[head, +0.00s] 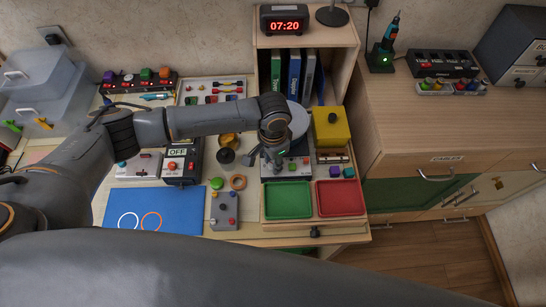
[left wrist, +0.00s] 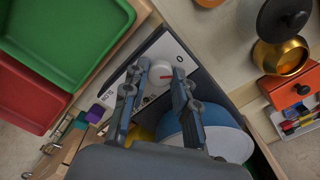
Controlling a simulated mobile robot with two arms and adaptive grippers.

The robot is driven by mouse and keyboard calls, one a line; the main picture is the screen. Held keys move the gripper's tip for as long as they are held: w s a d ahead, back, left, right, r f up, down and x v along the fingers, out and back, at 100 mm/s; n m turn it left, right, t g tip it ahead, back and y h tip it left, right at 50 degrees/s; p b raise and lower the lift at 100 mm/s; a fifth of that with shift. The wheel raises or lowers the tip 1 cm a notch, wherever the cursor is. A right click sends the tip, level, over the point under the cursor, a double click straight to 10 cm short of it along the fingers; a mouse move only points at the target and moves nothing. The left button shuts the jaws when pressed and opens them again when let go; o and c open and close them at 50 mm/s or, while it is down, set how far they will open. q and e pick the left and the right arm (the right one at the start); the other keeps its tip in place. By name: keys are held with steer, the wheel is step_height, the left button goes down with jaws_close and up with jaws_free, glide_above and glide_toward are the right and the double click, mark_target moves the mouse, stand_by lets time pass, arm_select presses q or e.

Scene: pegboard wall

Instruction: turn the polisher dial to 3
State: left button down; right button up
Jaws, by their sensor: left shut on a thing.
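The polisher shows its pale disc (head: 299,120) behind my left gripper (head: 273,163) in the head view. In the left wrist view the disc is broad and blue-rimmed (left wrist: 232,142). The polisher's light front panel (left wrist: 172,46) carries a round white dial (left wrist: 159,72) with a red pointer mark. The two fingers of my left gripper (left wrist: 160,70) are closed on the dial from both sides. My right gripper is not in view.
A green tray (head: 288,214) and a red tray (head: 341,211) lie in front of the polisher. A yellow box (head: 331,128) stands to its right. A black-lidded brass pot (left wrist: 282,55) and an orange box (left wrist: 291,88) stand nearby. A blue mat (head: 180,206) lies further left.

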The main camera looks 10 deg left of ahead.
arm_select(q)
steer(key=m+p, duration=0.1)
steer(key=m, duration=0.1)
steer(key=shift+r+m, duration=0.1)
steer(key=shift+m, duration=0.3)
steer(key=m+p, duration=0.1)
steer(key=m, duration=0.1)
steer(key=shift+m+p, duration=0.3)
steer(key=shift+m, duration=0.1)
steer(key=m+p, duration=0.1)
steer(key=m, duration=0.7)
steer(key=shift+p, duration=0.3)
steer(key=m, duration=0.3)
steer(key=shift+m, duration=0.4)
steer(key=m, duration=0.6)
steer(key=shift+m, duration=0.3)
steer(key=c, duration=1.1)
jaws_free()
steer(key=shift+o, duration=0.2)
